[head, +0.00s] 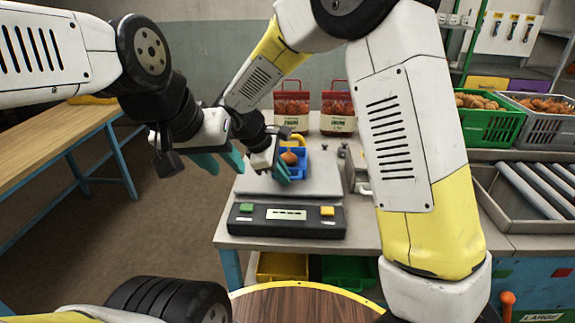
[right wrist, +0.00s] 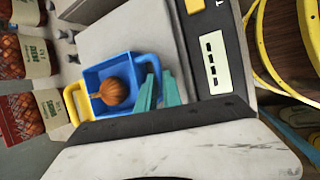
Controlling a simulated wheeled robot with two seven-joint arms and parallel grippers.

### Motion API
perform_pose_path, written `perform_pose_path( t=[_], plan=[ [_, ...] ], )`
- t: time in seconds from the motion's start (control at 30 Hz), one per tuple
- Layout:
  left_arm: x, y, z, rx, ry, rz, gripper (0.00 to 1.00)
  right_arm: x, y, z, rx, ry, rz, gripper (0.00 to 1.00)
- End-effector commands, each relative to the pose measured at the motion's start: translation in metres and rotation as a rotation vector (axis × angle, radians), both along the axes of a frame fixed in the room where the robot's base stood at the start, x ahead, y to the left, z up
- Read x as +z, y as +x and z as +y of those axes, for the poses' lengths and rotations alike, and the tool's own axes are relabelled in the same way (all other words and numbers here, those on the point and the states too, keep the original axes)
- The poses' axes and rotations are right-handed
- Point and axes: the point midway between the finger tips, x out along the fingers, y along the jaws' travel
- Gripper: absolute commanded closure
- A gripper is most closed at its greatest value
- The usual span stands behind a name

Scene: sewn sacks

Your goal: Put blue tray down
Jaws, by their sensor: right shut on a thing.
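The blue tray (head: 301,165) has a yellow handle (head: 297,141) and holds one brown onion (head: 289,158). It is over the grey plate of the weighing scale (head: 325,182); I cannot tell if it touches the plate. In the right wrist view the tray (right wrist: 103,70), its onion (right wrist: 113,91) and yellow handle (right wrist: 74,102) show clearly. My left gripper (head: 219,161) is open and empty, left of the scale, over the floor.
The scale's dark console (head: 286,219) has a green and a yellow button. Two red onion bags (head: 338,110) stand behind the scale. A green crate (head: 487,125) and a grey crate (head: 545,125) stand at right above a roller conveyor (head: 535,187). A round brown table top (head: 300,306) is in front.

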Motion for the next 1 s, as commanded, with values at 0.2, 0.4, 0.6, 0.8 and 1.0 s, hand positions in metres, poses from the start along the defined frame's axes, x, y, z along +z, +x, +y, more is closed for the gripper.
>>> perform_pose_path(
  t=[0.2,0.4,0.6,0.8,1.0],
  plan=[
    [0.000,0.000,0.000,0.000,0.000,0.000,0.64,0.000,0.000,0.000,0.000,0.000,0.000,0.70],
    [0.000,0.000,0.000,0.000,0.000,0.000,0.64,0.000,0.000,0.000,0.000,0.000,0.000,0.68],
    [0.000,0.000,0.000,0.000,0.000,0.000,0.64,0.010,-0.003,0.004,0.001,0.003,-0.002,0.68],
    [0.000,0.000,0.000,0.000,0.000,0.000,0.64,0.044,-0.013,0.020,0.001,0.004,-0.003,0.68],
    [0.000,0.000,0.000,0.000,0.000,0.000,0.64,0.080,-0.025,0.036,0.001,0.003,-0.002,0.68]
  ],
)
